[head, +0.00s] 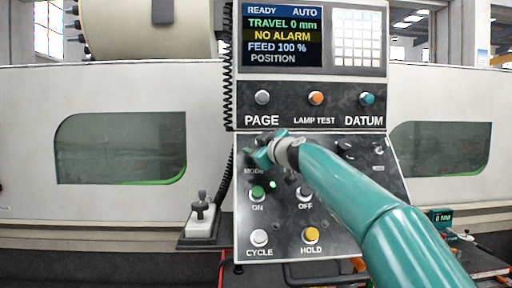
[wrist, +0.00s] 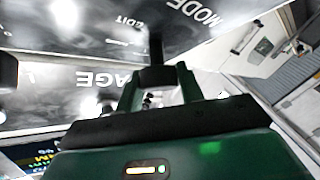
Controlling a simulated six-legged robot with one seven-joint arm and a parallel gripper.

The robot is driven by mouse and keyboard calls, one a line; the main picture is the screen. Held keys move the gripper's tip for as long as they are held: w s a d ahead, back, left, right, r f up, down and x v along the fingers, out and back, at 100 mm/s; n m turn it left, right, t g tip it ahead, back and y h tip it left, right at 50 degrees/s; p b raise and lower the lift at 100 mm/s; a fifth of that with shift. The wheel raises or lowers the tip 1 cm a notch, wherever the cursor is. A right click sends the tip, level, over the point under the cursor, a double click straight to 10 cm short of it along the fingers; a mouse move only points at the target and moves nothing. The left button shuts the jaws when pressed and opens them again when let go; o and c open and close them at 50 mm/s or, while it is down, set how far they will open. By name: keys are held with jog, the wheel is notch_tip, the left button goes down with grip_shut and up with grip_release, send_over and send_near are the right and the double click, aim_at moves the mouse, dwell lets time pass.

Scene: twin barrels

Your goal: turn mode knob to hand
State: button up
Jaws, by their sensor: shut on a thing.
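The mode knob is a black knob on the sloped lower panel; in the wrist view the dark knob (wrist: 156,48) shows between my fingertips, near the upside-down labels MODE and EDIT. My gripper (head: 262,148) is at the panel's upper left, just above the MODE label, and hides most of the knob in the head view. In the wrist view my gripper (wrist: 157,76) is shut on the knob, with a finger on each side. The knob's pointer direction cannot be told. The screen (head: 283,36) reads READY, AUTO and NO ALARM.
Above are the PAGE button (head: 262,97), LAMP TEST button (head: 316,98) and DATUM button (head: 367,99). Below are the green ON button (head: 257,193), OFF button (head: 304,193), CYCLE button (head: 259,238) and yellow HOLD button (head: 310,234). A small joystick box (head: 201,222) stands left.

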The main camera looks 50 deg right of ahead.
jog(key=shift+m+h, duration=0.3)
jog(key=shift+m, duration=0.2)
jog(key=m+h, duration=0.2)
jog(key=m, duration=0.1)
jog(key=m+g+h, duration=0.1)
jog(key=m+h, duration=0.1)
jog(key=m, duration=0.1)
jog(key=shift+g+h, duration=0.3)
jog(key=shift+h, duration=0.1)
jog(key=shift+m+g+h, duration=0.3)
jog(key=shift+m+h, duration=0.3)
jog(key=shift+m, duration=0.4)
jog(key=shift+m+g+h, duration=1)
jog(key=shift+m+g, duration=0.2)
jog(key=shift+m, duration=0.6)
jog(key=shift+r+m+g+h, duration=0.1)
jog(key=shift+m+g+h, duration=0.8)
jog(key=shift+m+g, duration=1.1)
jog(key=shift+m+t, duration=0.4)
jog(key=o, duration=1)
jog(key=shift+w, duration=0.1)
jog(key=shift+a, duration=0.1)
